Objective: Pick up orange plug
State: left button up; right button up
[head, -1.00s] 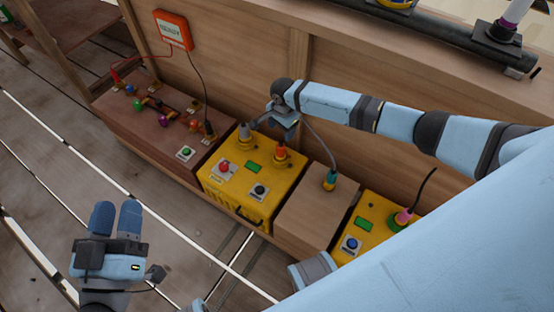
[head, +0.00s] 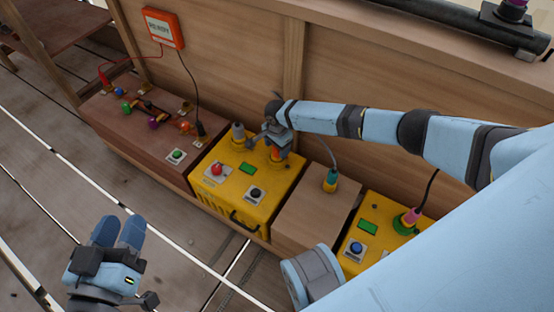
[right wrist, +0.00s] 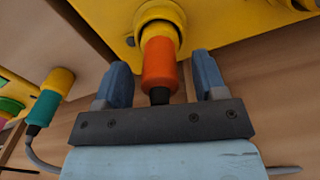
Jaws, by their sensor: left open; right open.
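The orange plug (right wrist: 160,68) sits in a round yellow socket on top of the yellow box (head: 226,192). In the right wrist view it stands between the two blue fingers of my right gripper (right wrist: 161,80), which is open, with a gap on each side. In the head view the plug (head: 276,154) is mostly hidden beneath my right gripper (head: 273,143). My left gripper (head: 118,232) is open and empty above the floor at the lower left.
A teal plug (head: 330,180) sits on the wooden box to the right.

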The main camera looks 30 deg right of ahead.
jog(key=shift+f, duration=0.75)
jog(key=c, duration=1.1)
jog(key=shift+r, duration=0.15)
